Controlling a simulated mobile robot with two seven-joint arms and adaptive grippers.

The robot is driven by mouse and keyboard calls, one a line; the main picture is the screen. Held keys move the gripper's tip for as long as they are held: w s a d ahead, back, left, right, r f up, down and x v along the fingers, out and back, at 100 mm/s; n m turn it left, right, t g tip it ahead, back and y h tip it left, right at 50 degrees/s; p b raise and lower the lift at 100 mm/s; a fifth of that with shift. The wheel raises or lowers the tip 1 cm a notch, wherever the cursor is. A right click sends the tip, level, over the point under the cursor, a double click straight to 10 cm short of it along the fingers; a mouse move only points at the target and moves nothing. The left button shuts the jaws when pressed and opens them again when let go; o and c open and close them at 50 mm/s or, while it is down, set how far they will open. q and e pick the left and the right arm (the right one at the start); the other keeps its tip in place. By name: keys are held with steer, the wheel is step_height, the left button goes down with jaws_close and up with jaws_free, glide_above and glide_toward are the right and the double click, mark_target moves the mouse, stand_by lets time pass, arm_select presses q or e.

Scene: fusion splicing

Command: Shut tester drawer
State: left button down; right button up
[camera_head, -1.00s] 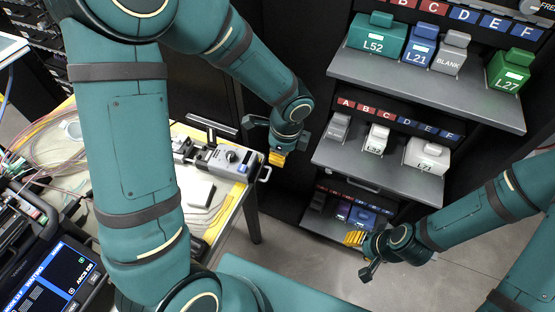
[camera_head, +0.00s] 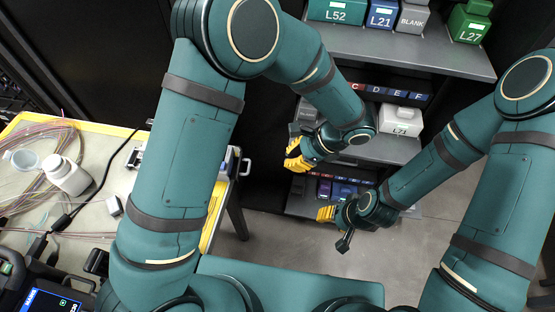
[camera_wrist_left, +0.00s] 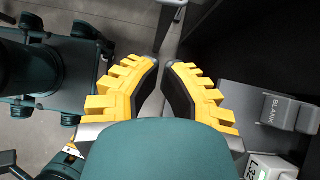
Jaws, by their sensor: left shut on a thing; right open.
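The grey tester (camera_head: 235,162) sits at the right edge of the bench, mostly hidden behind my left arm. Its handle (camera_head: 246,168) sticks out on the right. How far its drawer is out cannot be told. My left gripper (camera_head: 294,155) is right of the tester, apart from the handle, in front of the shelves. My right gripper (camera_head: 325,213) is open and empty, lower, near the bottom shelf.
A shelf unit (camera_head: 440,60) holds labelled cartridges, including L52 (camera_head: 337,14), L27 (camera_head: 468,27) and L71 (camera_head: 402,122). On the bench (camera_head: 95,165) are a white bottle (camera_head: 66,175), loose fibres and a black cable. Open floor (camera_head: 290,235) lies between bench and shelves.

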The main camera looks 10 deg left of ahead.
mark_target(248, 170)
arm_select(q)
steer(key=a+r+b+x, duration=0.1)
steer(key=a+b+x, duration=0.1)
steer(key=x, duration=0.9)
steer(key=shift+a, duration=0.2)
arm_select(e)
steer(key=f, duration=0.2)
steer(key=shift+w+f, duration=0.3)
arm_select(q)
steer(key=shift+s, duration=0.1)
steer(key=shift+s+a, duration=0.1)
steer(key=shift+a, duration=1.35)
arm_select(e)
steer(key=shift+f, duration=0.1)
arm_select(q)
steer(key=shift+d, duration=0.15)
